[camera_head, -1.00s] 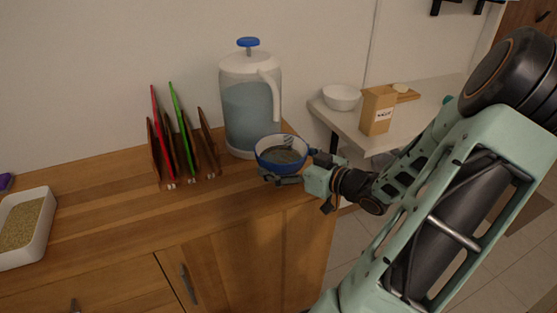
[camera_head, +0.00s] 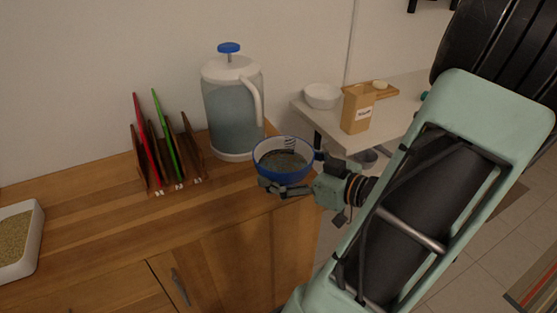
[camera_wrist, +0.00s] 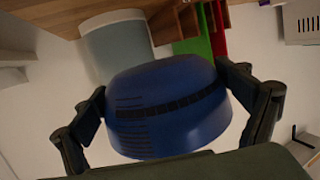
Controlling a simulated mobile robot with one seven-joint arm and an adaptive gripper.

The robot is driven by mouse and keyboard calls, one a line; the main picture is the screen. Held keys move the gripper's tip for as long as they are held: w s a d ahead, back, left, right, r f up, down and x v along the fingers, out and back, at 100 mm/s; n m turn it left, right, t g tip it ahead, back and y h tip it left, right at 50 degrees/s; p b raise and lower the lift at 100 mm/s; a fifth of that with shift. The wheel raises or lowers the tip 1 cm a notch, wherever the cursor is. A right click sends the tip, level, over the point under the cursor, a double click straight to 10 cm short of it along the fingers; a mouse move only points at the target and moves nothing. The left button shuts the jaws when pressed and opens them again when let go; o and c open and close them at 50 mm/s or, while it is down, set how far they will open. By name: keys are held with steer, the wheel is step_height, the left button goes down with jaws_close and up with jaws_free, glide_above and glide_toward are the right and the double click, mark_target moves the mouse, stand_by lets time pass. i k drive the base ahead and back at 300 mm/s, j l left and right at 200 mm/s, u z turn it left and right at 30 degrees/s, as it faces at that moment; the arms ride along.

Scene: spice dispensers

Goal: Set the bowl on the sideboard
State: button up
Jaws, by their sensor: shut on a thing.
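The blue bowl (camera_head: 284,170) has a white inside rim with dark stripes and something grey-brown in its bottom. My gripper (camera_head: 287,188) is shut on the bowl, with a finger on either side of it in the wrist view (camera_wrist: 172,105). The bowl looks roughly upright, over the right front part of the wooden sideboard (camera_head: 110,225). I cannot tell whether its base touches the sideboard top. In the wrist view the outside of the bowl (camera_wrist: 165,110) fills the middle and shows a dark band.
A large drink dispenser (camera_head: 230,110) with a blue knob stands just behind the bowl. A rack with red and green boards (camera_head: 160,150) is left of it. A white tray (camera_head: 38,240) sits far left. A white table (camera_head: 400,110) holds a white bowl (camera_head: 322,96) and a carton (camera_head: 357,110).

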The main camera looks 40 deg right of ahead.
mark_target(86, 239)
steer(key=i+j+z, duration=0.1)
steer(key=j+z, duration=0.15)
steer(key=j, duration=0.95)
steer(key=j+z, duration=0.25)
steer(key=j, duration=0.95)
